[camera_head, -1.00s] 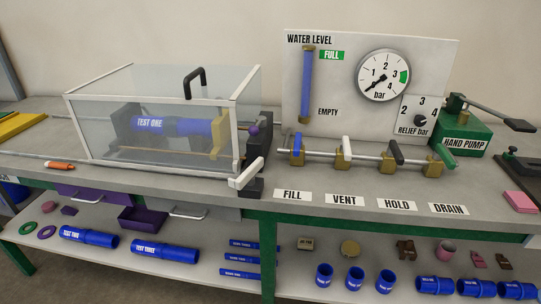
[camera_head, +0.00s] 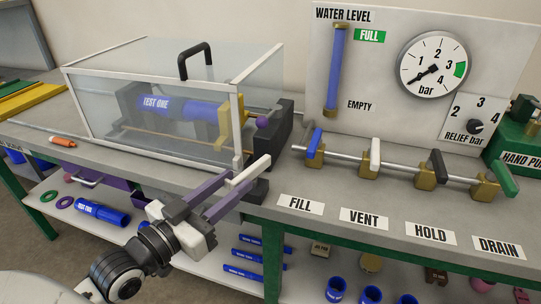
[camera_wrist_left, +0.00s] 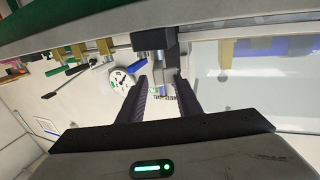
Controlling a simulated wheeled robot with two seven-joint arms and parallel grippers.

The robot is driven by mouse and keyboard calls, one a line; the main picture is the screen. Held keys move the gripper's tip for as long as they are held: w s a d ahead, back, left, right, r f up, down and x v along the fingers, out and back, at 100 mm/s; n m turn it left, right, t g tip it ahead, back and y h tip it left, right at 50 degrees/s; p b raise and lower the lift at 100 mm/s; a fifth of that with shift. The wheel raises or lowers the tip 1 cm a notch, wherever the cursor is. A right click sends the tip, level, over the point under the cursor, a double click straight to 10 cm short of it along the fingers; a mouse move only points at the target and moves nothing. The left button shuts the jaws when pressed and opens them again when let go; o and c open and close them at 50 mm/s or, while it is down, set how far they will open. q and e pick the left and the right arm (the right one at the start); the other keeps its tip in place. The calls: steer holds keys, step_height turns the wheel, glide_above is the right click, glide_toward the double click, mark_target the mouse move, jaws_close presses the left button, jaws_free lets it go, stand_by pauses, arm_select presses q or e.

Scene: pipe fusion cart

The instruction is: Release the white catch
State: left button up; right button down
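The white catch (camera_head: 250,170) sits at the front right lower corner of the clear box (camera_head: 238,135), beside a dark block. The box lid is down over the blue TEST ONE pipe (camera_head: 180,108). My left gripper (camera_head: 230,186) has come in from below left; its two purple fingers are apart, with their tips close to the catch. I cannot tell whether they touch it. In the left wrist view the spread fingers (camera_wrist_left: 160,84) point toward pale and dark parts at the box corner, with a gap between them. My right gripper is not in view.
A row of valves stands to the right, with blue, white (camera_head: 375,153), black and green (camera_head: 504,178) handles. The gauge board (camera_head: 400,110) rises behind them. A black lid handle (camera_head: 196,58) tops the box. A lower shelf holds blue pipes (camera_head: 103,212).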

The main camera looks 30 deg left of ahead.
mark_target(261, 161)
arm_select(q)
steer(key=w, duration=0.6)
steer(key=w+d+p, duration=0.1)
steer(key=w, duration=0.2)
steer(key=shift+w, duration=0.3)
jaws_close()
